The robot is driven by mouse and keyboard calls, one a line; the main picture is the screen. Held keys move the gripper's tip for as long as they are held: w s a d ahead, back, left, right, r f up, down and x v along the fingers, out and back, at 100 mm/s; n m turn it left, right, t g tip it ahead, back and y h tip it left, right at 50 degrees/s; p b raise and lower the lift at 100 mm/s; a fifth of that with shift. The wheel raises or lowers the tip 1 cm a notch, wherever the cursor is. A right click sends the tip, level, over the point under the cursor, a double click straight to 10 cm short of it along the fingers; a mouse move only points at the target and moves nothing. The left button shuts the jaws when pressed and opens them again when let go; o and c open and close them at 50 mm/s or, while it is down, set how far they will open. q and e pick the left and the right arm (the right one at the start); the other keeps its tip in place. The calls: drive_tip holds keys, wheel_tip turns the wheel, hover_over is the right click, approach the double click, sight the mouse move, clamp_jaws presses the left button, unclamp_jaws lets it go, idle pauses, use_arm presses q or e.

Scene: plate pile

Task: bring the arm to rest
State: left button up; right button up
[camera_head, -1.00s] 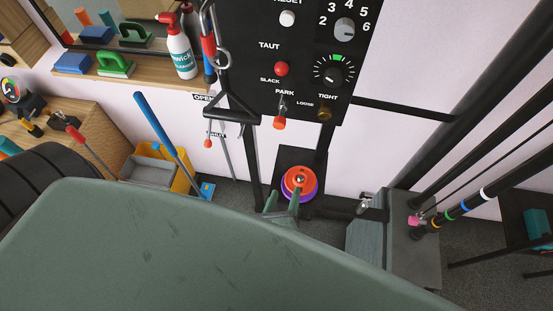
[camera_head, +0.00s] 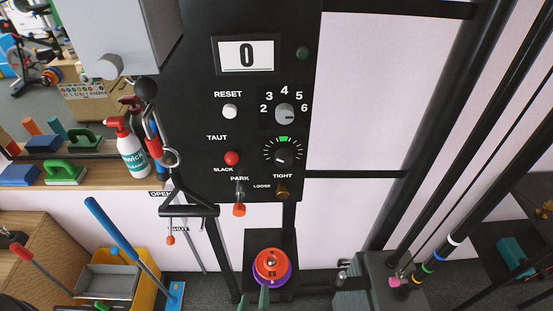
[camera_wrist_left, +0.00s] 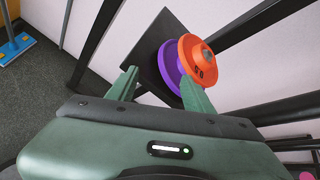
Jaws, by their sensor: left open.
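My left gripper (camera_head: 254,300) shows only as green fingertips at the bottom edge of the head view. In the left wrist view its two fingers (camera_wrist_left: 160,92) are spread apart, with nothing held between them. An orange plate (camera_head: 271,263) lies over a purple plate (camera_head: 289,277) on a black base (camera_head: 254,242). In the left wrist view the orange plate (camera_wrist_left: 203,68) and purple plate (camera_wrist_left: 168,62) are just beyond the fingers. The right finger overlaps their edge in the picture; I cannot tell whether it touches. My right gripper is out of view.
A black panel (camera_head: 245,135) with knobs and a display reading 0 stands behind the plates. A black triangular handle (camera_head: 188,208) hangs at its left. A spray bottle (camera_head: 132,155) stands on a wooden shelf; a yellow bin (camera_head: 145,290) is below. Black bars rise at right.

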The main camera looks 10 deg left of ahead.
use_arm(q)
drive_tip(key=s+a+f+n+g+b, duration=0.15)
drive_tip(key=s+f+n, duration=0.25)
drive_tip(key=f, duration=0.4)
drive_tip(key=s+a+f+n+g+h, duration=0.1)
drive_tip(key=s+a+f+n+g, duration=0.15)
drive_tip(key=s+f, duration=0.35)
drive_tip(key=s+a+f+n+g+b, duration=0.1)
drive_tip(key=s+f+n+g, duration=0.25)
drive_tip(key=f, duration=0.55)
drive_tip(key=s+a+f+n+g+h+b, duration=0.1)
drive_tip(key=s+a+f+n+g+b, duration=0.1)
drive_tip(key=s+f+n, duration=0.7)
drive_tip(key=s+a+n+g, duration=0.1)
drive_tip(key=s+a+n, duration=0.1)
drive_tip(key=n, duration=0.3)
drive_tip(key=shift+s+a, duration=0.25)
drive_tip(key=shift+s, duration=0.6)
drive_tip(key=shift+o, duration=0.3)
